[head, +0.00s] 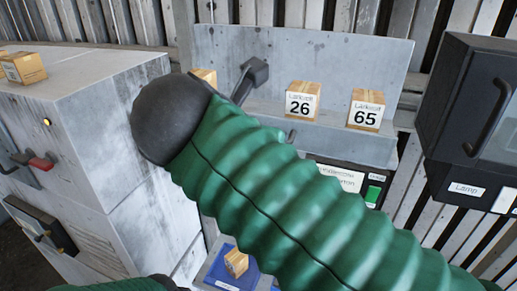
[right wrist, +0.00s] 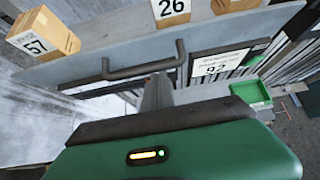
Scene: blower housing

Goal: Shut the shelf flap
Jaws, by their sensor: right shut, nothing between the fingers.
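The grey shelf (head: 235,108) has an upright back panel and carries several small boxes. In the right wrist view, a grey panel (right wrist: 225,38) with a dark bar handle (right wrist: 140,70) runs along the shelf front. I cannot tell whether this panel is the flap or how far it is swung. My right gripper (right wrist: 157,92) is shut and empty, its grey fingers close below the handle; contact is unclear. In the head view my green right arm hides this gripper and much of the shelf front. My left gripper is not in view.
Boxes marked 26 (head: 303,99) and 65 (head: 366,110) stand on the shelf. A box marked 57 (right wrist: 42,35) shows in the right wrist view. A dark lamp cabinet (head: 470,110) stands at right, a grey machine housing (head: 100,130) at left. A blue tray (head: 222,272) lies below.

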